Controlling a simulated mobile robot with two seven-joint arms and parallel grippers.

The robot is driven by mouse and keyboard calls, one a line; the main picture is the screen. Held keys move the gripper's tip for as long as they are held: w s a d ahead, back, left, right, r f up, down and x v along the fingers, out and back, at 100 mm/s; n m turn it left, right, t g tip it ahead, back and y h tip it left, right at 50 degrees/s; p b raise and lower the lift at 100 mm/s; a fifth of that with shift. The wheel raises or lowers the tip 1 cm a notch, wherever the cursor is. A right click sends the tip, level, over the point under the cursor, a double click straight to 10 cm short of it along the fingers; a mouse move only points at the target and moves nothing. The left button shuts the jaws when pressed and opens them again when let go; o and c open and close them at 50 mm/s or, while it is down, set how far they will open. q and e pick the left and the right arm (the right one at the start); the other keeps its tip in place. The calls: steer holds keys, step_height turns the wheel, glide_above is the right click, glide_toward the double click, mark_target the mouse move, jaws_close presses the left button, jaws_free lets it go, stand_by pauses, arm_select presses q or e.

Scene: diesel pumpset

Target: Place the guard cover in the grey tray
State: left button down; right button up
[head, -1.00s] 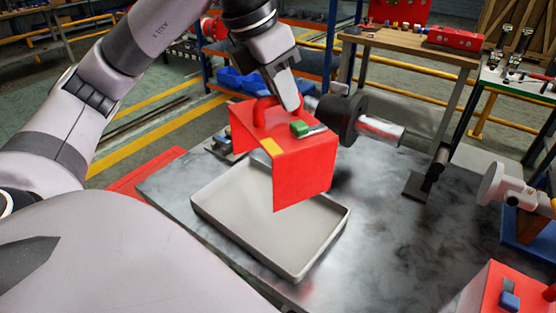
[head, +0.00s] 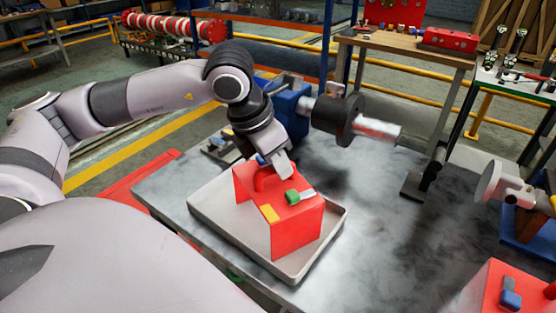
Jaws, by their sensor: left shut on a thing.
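The red guard cover (head: 299,222) is a bent sheet box with a red handle, a yellow label and a green part on its top. It is upright within the outline of the grey tray (head: 232,244). Whether its lower edges touch the tray floor, I cannot tell for sure. My left gripper (head: 278,170) is at the cover's top, shut on its red handle; the fingertips are partly hidden. The tray lies on the dark metal table, and its rim shows on the left, front and right. My right gripper is not in view.
A shaft with a dark coupling (head: 338,117) and a blue housing (head: 291,105) stand just behind the tray. A grey flanged part (head: 507,186) is at the right, with a red box (head: 508,291) at the front right. The metal table (head: 390,240) is clear right of the tray.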

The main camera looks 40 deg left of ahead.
arm_select(q)
steer(key=shift+r, duration=0.1)
steer(key=shift+f+b, duration=0.25)
steer(key=shift+b, duration=0.05)
steer(key=c, duration=1.1)
jaws_free()
steer(key=shift+o, duration=0.2)
steer(key=shift+r, duration=0.15)
steer(key=shift+r+p, duration=0.2)
steer(key=shift+p, duration=0.25)
steer(key=v, duration=1.1)
steer(key=shift+s+r, duration=0.25)
steer(key=shift+r, duration=0.05)
